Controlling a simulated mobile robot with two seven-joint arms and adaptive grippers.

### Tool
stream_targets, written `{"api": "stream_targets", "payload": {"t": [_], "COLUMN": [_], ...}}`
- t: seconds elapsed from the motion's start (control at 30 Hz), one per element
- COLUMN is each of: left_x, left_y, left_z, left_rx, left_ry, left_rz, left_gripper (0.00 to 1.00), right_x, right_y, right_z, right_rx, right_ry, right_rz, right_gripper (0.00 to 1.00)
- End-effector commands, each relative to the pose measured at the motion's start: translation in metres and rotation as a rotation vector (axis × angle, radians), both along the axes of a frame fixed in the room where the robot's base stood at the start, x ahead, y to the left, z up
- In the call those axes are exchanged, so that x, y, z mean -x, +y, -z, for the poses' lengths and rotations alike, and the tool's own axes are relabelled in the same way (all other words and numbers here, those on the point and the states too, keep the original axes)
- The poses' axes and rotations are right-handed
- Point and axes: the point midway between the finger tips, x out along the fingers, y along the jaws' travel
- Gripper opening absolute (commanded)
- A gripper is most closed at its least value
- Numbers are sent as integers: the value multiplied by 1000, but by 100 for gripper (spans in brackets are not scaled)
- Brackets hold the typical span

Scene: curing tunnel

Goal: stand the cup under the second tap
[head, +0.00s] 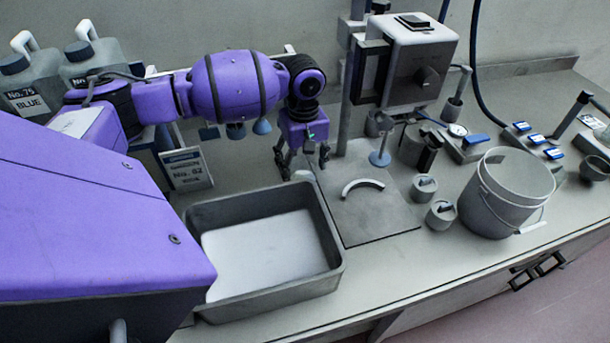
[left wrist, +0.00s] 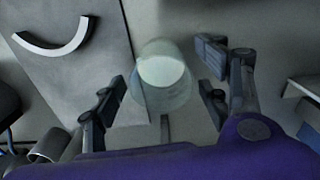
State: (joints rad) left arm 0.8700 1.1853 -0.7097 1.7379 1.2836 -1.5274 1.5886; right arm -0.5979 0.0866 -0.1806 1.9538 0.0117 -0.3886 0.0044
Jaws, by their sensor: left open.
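A pale, translucent cup (left wrist: 162,78) shows from above in the left wrist view, beside the edge of a grey plate. My left gripper (left wrist: 160,95) is open, with a finger on each side of the cup; I see no clear contact. In the head view the left gripper (head: 305,168) points down behind the grey tray, and the cup can hardly be made out there. Blue cone-shaped nozzles (head: 235,130), which may be the taps, hang in a row to the left of the gripper, partly behind my arm. My right gripper is not in view.
A deep grey tray (head: 335,268) stands in front of the gripper. Right of it is the plate (head: 375,215) with a pale arc (head: 362,188). A grey machine (head: 415,65) on a post, small canisters (head: 441,215) and a bucket (head: 497,205) stand further right. A labelled card (head: 187,170) stands left.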

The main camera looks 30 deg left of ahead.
Motion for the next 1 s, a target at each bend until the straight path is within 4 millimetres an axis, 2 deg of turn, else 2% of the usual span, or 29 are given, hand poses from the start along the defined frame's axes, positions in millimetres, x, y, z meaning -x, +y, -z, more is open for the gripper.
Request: {"api": "stream_targets", "payload": {"t": [0.3,0.6,1.0], "left_x": [-2,-3,-3], "left_y": [0,0,0], "left_z": [43,46,46], "left_rx": [0,1,0], "left_ry": [-2,-6,-6], "left_rz": [1,2,2], "left_gripper": [68,67,14], "right_x": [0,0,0], "right_y": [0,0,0], "right_z": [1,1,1], "right_rx": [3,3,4], "right_ry": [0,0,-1], "right_rz": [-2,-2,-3], "right_gripper": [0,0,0]}}
